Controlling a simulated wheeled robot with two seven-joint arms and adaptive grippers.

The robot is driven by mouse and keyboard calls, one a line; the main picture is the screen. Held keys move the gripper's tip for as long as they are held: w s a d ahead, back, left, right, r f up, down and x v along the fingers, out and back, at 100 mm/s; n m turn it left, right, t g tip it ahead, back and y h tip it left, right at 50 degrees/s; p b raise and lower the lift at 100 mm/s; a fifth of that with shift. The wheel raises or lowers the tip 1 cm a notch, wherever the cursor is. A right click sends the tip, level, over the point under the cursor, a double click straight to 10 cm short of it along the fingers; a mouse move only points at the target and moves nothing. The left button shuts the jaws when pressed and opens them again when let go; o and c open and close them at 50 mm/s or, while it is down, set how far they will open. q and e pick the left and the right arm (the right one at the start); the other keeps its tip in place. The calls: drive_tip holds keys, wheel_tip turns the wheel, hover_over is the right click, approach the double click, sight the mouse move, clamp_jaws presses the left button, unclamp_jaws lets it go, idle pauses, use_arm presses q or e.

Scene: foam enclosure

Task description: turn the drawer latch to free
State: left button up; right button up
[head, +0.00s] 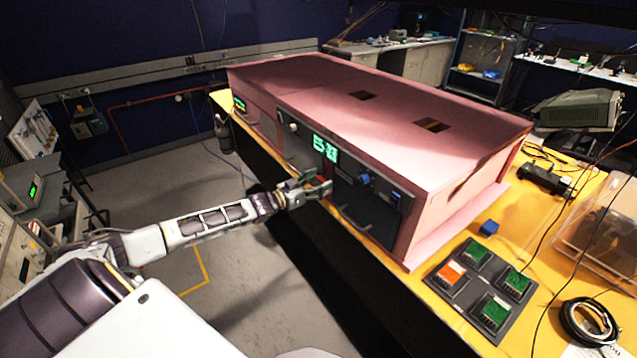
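A pink foam enclosure (400,95) stands on the yellow bench, with dark instrument panels in its front. The right-hand panel (372,205) looks like a drawer front, with a curved handle (353,221) low on it and blue knobs (365,179) near its top. My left gripper (322,185) is at the panel front, left of the handle. A small red part (319,180) shows at its fingertips and may be the latch; the fingers partly hide it. I cannot tell whether they grip it or are only beside it. My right gripper is not in view.
A green display (325,148) is above my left gripper. The pink enclosure's top overhangs the panels. The floor at left is clear.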

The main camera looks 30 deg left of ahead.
use_arm(q)
drive_tip(key=c, duration=0.7)
drive_tip(key=shift+c, duration=0.2)
drive_tip(key=shift+m, duration=0.3)
drive_tip(key=m, duration=0.3)
drive_tip(key=shift+p, duration=0.4)
drive_tip(key=m, duration=0.4)
drive_tip(key=shift+m, duration=0.4)
drive_tip(key=m, duration=0.4)
drive_tip(key=shift+b, duration=0.35)
drive_tip(key=m+b, duration=0.1)
drive_tip(key=m, duration=0.4)
drive_tip(key=shift+d+m+b, duration=0.1)
drive_tip(key=shift+m+b, duration=0.3)
